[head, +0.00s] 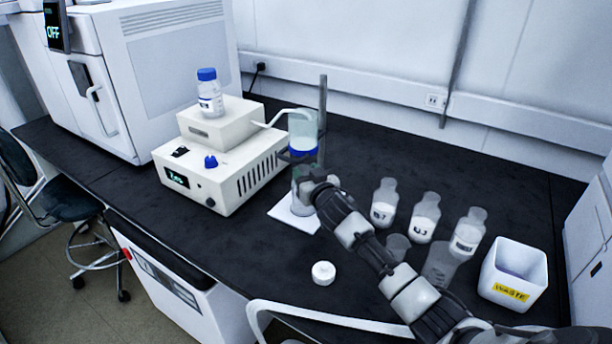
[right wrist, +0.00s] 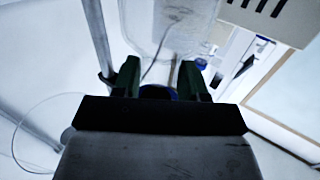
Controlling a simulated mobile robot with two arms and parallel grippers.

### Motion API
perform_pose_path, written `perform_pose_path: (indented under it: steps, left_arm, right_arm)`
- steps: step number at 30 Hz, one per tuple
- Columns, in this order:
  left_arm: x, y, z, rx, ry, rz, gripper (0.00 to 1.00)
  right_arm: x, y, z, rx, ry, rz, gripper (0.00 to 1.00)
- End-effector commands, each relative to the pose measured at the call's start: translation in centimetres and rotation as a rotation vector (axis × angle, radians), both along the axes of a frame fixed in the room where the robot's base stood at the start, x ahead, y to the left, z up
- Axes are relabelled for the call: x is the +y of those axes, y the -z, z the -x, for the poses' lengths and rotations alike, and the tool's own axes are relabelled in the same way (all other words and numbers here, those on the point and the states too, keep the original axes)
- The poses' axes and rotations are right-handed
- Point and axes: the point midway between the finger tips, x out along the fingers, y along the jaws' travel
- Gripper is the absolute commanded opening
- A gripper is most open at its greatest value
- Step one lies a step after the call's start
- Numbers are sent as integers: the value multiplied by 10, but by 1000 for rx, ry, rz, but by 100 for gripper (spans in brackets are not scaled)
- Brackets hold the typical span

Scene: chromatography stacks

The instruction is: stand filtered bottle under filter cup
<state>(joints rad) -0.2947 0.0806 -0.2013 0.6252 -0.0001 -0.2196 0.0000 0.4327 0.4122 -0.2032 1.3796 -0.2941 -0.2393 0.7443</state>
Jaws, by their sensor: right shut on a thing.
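The filter cup (head: 303,133) is a clear cup with a blue ring at its base, held beside an upright metal post. A clear bottle (head: 299,176) is directly below the blue ring, over a white square plate (head: 287,217). My right gripper (head: 316,188) is shut on this bottle, and its fingers partly hide it. I cannot tell whether the bottle touches the plate or the cup. In the right wrist view the two dark fingers (right wrist: 160,82) have a blue part between them and clear glass beyond. My left gripper is not in view.
A white pump box (head: 222,172) with a blue-capped bottle (head: 209,95) on top stands left. A white cap (head: 323,272) lies in front on the bench.

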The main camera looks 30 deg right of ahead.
Motion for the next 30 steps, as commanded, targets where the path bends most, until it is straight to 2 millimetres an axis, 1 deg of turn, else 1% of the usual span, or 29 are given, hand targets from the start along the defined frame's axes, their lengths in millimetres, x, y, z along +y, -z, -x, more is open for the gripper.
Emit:
perform_pose_path:
  steps: [3,9,12,13,17,18,24,27,30]
  left_arm:
    - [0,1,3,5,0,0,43]
    - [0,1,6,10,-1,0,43]
    - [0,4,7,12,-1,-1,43]
    - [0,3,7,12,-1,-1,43]
    - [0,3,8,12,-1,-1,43]
    - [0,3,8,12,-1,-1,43]
    - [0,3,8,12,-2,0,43]
    - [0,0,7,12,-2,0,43]
    - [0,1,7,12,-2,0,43]
  right_arm:
    - [0,2,-4,-3,-1,0,0]
    - [0,2,-4,-3,-1,0,0]
    - [0,6,-4,-2,-1,0,0]
    - [0,6,-3,-1,0,0,46]
    - [0,5,-3,-1,-1,0,66]
    - [0,5,-3,-1,-1,0,68]
    - [0,5,-3,-1,-1,0,68]
    - [0,1,-3,-2,-1,1,68]
    - [0,4,6,0,-1,0,68]
